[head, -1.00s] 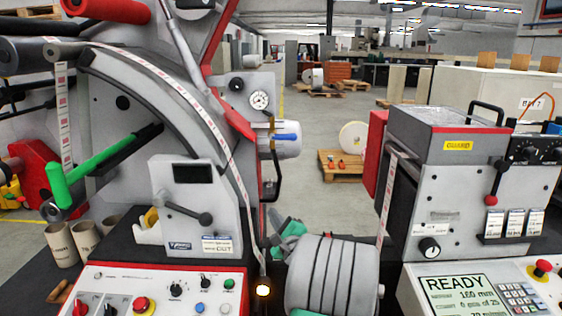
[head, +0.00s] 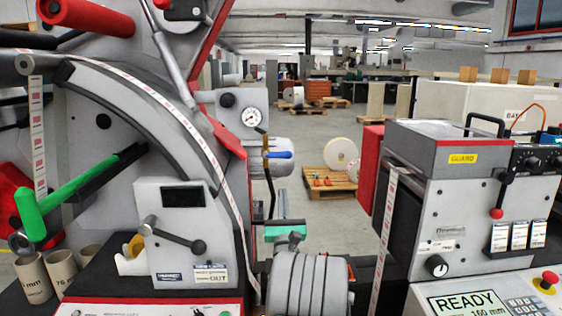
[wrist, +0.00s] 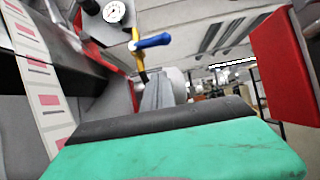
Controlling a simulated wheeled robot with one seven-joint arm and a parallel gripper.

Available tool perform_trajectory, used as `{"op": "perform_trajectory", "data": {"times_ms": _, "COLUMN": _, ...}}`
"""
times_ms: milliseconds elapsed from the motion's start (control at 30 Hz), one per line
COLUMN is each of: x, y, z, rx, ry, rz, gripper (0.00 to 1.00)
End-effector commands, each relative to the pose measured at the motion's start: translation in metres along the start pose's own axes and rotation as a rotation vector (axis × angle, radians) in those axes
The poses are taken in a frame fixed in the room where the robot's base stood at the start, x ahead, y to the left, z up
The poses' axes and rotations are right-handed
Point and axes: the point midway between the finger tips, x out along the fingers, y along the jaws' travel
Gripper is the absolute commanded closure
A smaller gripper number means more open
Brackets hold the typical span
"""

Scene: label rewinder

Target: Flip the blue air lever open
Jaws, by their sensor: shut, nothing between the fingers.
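The blue air lever (head: 278,154) sits below the pressure gauge, on a brass valve at the right side of the rewinder. Its handle points sideways to the right, across the upright line. In the wrist view the blue lever (wrist: 153,41) shows clearly near the top, above and ahead of the fingers. My gripper (head: 282,195) is shut and empty, with a teal body and grey fingers pointing up and away. It is below the lever and apart from it. In the wrist view the shut fingers of my gripper (wrist: 158,82) are partly hidden behind a black edge.
The gauge (head: 251,117) is on a grey box above the lever. A black hose (head: 269,185) hangs below the valve. A silver motor (head: 278,178) is close behind. The red guard side (head: 369,165) stands to the right, with open floor between.

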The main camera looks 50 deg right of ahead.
Motion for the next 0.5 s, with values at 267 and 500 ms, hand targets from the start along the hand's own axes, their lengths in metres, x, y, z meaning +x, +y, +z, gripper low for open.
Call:
{"op": "perform_trajectory", "data": {"times_ms": 267, "x": 0.067, "y": 0.002, "z": 0.01, "rx": -0.001, "ry": 0.001, "rz": 0.003, "gripper": 1.0}}
{"op": "perform_trajectory", "data": {"times_ms": 500, "x": 0.084, "y": 0.002, "z": 0.028, "rx": 0.0, "ry": 0.001, "rz": 0.003, "gripper": 1.0}}
